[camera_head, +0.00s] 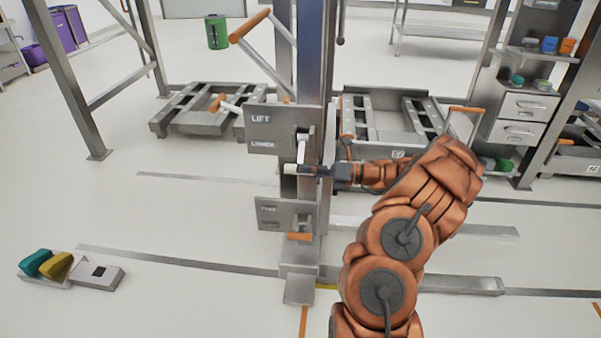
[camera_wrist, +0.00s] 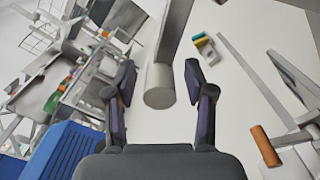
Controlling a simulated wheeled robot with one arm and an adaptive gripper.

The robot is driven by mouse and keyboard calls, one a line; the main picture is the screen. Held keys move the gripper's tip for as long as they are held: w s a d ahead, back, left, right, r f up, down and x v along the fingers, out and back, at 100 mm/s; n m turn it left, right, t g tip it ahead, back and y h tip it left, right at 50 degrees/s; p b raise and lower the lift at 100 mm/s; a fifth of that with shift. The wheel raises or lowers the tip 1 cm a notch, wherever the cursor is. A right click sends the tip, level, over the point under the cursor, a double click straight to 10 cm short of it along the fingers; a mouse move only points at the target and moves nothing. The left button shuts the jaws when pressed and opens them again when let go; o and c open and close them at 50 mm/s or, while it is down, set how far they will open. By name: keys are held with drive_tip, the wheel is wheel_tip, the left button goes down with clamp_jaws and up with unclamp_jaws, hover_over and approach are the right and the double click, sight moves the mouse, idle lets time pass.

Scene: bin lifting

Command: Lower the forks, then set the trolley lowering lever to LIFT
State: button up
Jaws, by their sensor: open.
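The LIFT/LOWER plate (camera_head: 262,137) is mounted on the trolley mast (camera_head: 314,60) in the head view. A pale lever (camera_head: 302,148) stands by its slot, near the LOWER label; its pale knob (camera_head: 290,168) is at my gripper's fingers. My gripper (camera_head: 308,170) reaches in from the right. In the wrist view, my gripper (camera_wrist: 160,75) is open, with the round grey lever end (camera_wrist: 159,88) between its fingers; contact cannot be told. The long grey forks (camera_head: 430,229) extend right near the floor; their exact height is unclear.
A lower plate (camera_head: 283,213) with an orange grip (camera_head: 299,236) sits below on the mast. An orange-gripped handle (camera_head: 250,25) projects up left. Shelving (camera_head: 519,104) stands right. The left floor is mostly clear.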

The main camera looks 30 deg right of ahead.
drive_tip(key=shift+x, duration=0.9)
clamp_jaws()
